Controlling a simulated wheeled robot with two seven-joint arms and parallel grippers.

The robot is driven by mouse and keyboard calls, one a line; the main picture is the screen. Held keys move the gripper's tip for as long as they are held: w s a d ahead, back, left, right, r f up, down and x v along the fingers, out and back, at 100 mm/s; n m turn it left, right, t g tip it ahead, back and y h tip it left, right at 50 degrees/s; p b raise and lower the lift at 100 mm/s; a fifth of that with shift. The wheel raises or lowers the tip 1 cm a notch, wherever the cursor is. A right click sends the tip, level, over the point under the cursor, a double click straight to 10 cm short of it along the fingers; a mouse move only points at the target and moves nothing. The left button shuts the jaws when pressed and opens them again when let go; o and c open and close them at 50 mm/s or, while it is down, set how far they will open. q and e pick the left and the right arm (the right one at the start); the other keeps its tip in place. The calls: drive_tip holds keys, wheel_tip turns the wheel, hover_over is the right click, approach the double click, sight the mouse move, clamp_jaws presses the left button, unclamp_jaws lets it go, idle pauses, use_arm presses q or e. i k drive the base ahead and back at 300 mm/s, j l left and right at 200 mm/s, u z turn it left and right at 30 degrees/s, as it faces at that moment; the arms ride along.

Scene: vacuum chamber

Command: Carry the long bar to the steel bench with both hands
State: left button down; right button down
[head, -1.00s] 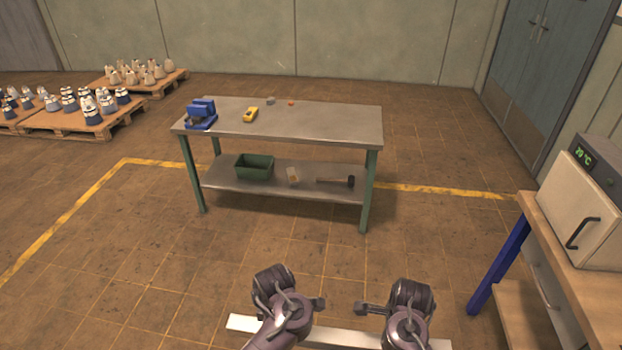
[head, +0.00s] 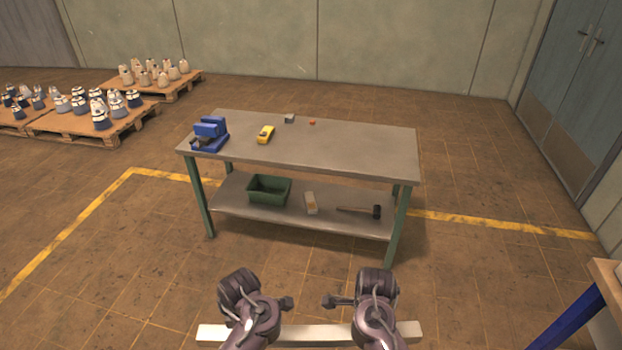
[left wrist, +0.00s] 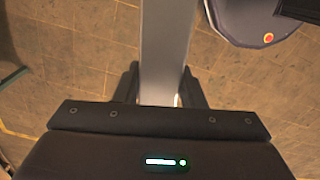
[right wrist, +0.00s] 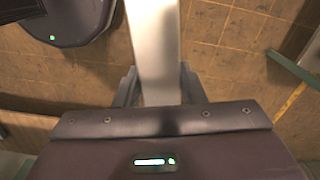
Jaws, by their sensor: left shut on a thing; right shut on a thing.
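The long bar (head: 314,334) is a pale, straight metal piece at the bottom of the head view, lying crosswise and roughly level. My left gripper (left wrist: 160,90) is shut on it toward its left end, with a finger on each side of the bar (left wrist: 166,45). My right gripper (right wrist: 160,88) is shut on it toward its right end in the same way. In the head view my wrists hide the fingers. The steel bench (head: 330,150) stands ahead, beyond the bar, with a grey top, green legs and a lower shelf.
On the bench top are a blue vise (head: 210,134), a yellow device (head: 265,134) and two small items at the back. The bench's middle and right are clear. A green bin (head: 269,190) and hammer (head: 360,211) are on the shelf. A wooden-topped table (head: 608,275) is at right.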

sight(328, 143)
drive_tip(key=i, duration=2.55)
drive_tip(key=i+z, duration=0.2)
drive_tip(key=i, duration=0.25)
drive_tip(key=i+j+z, duration=0.25)
drive_tip(key=i, duration=0.15)
drive_tip(key=l, duration=0.05)
